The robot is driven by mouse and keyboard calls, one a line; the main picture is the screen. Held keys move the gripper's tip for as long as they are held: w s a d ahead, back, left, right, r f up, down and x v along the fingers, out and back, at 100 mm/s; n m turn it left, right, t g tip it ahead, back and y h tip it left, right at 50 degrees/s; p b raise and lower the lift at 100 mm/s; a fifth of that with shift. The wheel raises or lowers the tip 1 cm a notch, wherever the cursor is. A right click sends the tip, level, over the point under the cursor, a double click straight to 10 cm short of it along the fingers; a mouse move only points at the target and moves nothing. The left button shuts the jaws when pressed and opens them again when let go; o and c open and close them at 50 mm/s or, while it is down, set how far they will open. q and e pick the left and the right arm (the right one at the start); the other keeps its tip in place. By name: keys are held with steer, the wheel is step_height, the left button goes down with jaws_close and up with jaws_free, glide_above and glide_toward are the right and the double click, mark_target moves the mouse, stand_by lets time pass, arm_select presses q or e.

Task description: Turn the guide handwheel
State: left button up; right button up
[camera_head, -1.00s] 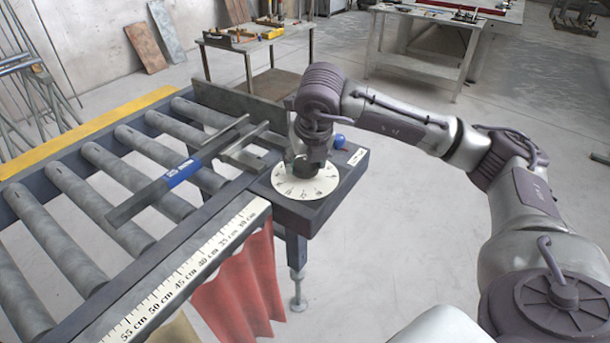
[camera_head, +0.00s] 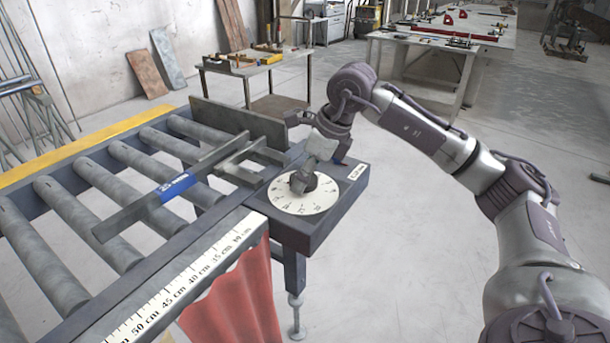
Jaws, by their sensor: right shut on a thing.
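The guide handwheel's dark hub (camera_head: 303,181) sits on a round white dial (camera_head: 300,202) with printed numbers, at the end of the roller table. My right gripper (camera_head: 322,158) comes in tilted from behind the dial. It is shut on the handwheel, though its wrist and fingers hide much of the grip. The guide, a dark bar with a blue label (camera_head: 177,187), lies across the rollers left of the dial. My left gripper is not in view.
Grey rollers (camera_head: 88,215) fill the table at left, with a centimetre scale (camera_head: 205,262) along its near edge. A red curtain (camera_head: 238,303) hangs below. Workbenches (camera_head: 440,38) stand behind. The floor right of the table is clear.

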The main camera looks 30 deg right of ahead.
steer(key=n+g+y+p, duration=0.1)
steer(key=n, duration=0.3)
steer(key=shift+w+d+n, duration=0.1)
steer(key=shift+n, duration=0.2)
steer(key=n+g, duration=0.1)
steer(key=n, duration=0.1)
steer(key=n+g+p, duration=0.1)
steer(key=n, duration=0.1)
steer(key=shift+w+n+y, duration=0.1)
steer(key=shift+n+y, duration=0.2)
steer(key=n+g+p, duration=0.1)
steer(key=n, duration=0.3)
steer(key=shift+w+n+g, duration=0.1)
steer(key=shift+n+g, duration=0.2)
steer(key=shift+g, duration=0.1)
steer(key=shift+n+g+h, duration=0.4)
steer(key=shift+n+g, duration=0.3)
steer(key=shift+n, duration=1.4)
steer(key=o, duration=1.2)
steer(key=shift+c, duration=0.2)
